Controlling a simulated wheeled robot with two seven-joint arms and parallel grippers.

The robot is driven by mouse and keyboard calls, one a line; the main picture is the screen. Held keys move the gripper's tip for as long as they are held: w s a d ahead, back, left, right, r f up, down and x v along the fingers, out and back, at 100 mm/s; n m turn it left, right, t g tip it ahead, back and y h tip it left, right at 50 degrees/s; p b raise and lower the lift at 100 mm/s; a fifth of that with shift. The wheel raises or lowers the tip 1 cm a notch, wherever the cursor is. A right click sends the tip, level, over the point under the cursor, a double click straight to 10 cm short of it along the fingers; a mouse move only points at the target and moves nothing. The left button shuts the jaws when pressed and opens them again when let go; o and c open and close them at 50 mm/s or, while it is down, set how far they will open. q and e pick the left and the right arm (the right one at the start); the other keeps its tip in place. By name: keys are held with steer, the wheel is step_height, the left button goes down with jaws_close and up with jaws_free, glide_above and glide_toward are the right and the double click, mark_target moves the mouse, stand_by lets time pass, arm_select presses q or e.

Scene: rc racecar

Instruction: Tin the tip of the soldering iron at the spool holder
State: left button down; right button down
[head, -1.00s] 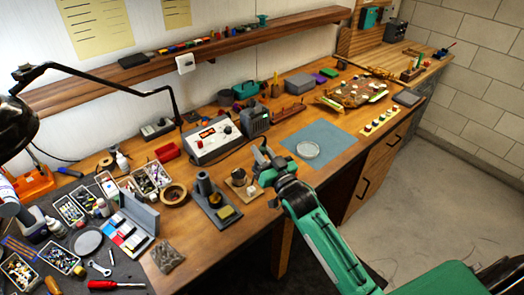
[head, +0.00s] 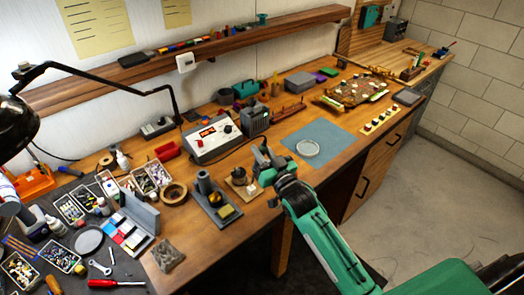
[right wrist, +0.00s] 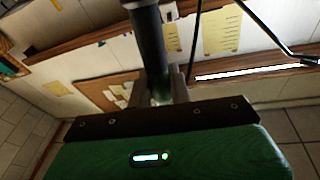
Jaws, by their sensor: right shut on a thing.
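My right gripper (head: 261,164) is over the front middle of the bench, just right of the small spool holder (head: 238,179) on its brown base. In the right wrist view the gripper (right wrist: 163,88) is shut on a dark round handle, the soldering iron (right wrist: 148,40), which extends up out of the picture. The iron's tip does not show in that view, and I cannot make it out in the head view. I cannot tell whether it touches the solder. The iron stand (head: 204,184) is left of the spool holder, with a yellowish sponge (head: 226,211) at its front. My left gripper does not show.
A blue mat (head: 325,135) with a clear round dish (head: 308,148) lies to the right. Parts trays, a tape roll (head: 174,194) and tools crowd the left. Bare wood borders the front edge.

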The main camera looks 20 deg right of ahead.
mark_target(262, 144)
steer(key=shift+f+b, duration=0.4)
steer(key=shift+f, duration=0.2)
stand_by(1.2)
steer(key=shift+f, duration=0.1)
stand_by(1.3)
steer(key=shift+p, duration=0.55)
stand_by(2.9)
step_height(262, 144, up, 6)
steer(key=p, duration=0.5)
stand_by(0.6)
